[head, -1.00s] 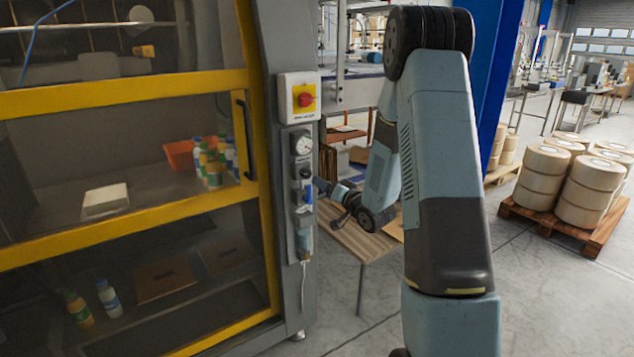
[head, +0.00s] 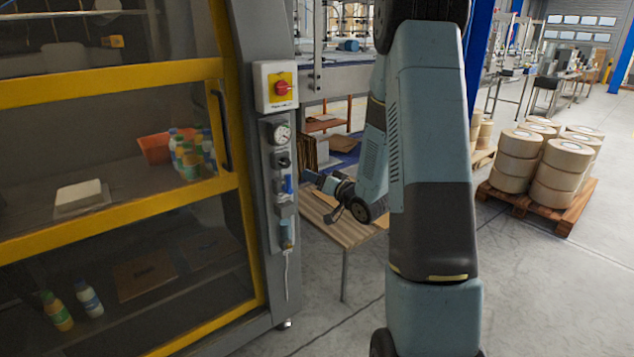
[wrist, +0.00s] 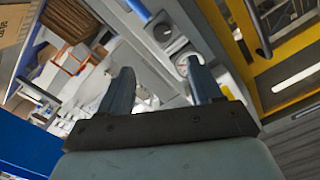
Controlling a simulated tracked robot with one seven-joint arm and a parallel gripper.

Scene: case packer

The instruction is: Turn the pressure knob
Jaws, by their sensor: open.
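The pressure knob (head: 283,161) is a small dark knob on the grey control panel, just below the round white gauge (head: 281,132). In the wrist view, the knob (wrist: 163,31) lies beyond and above the gap between my fingers, with the gauge (wrist: 184,62) near the right fingertip. My gripper (head: 308,177) is just right of the panel in the head view, about level with the blue lever (head: 289,184). In the wrist view its two fingers (wrist: 162,80) are spread apart with nothing between them. The gripper appears apart from the knob.
A red switch on a yellow plate (head: 281,88) sits above the gauge. A regulator with a hose (head: 286,232) hangs below the lever. The yellow-framed door (head: 222,130) stands left of the panel. A wooden table (head: 343,228) stands below my gripper.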

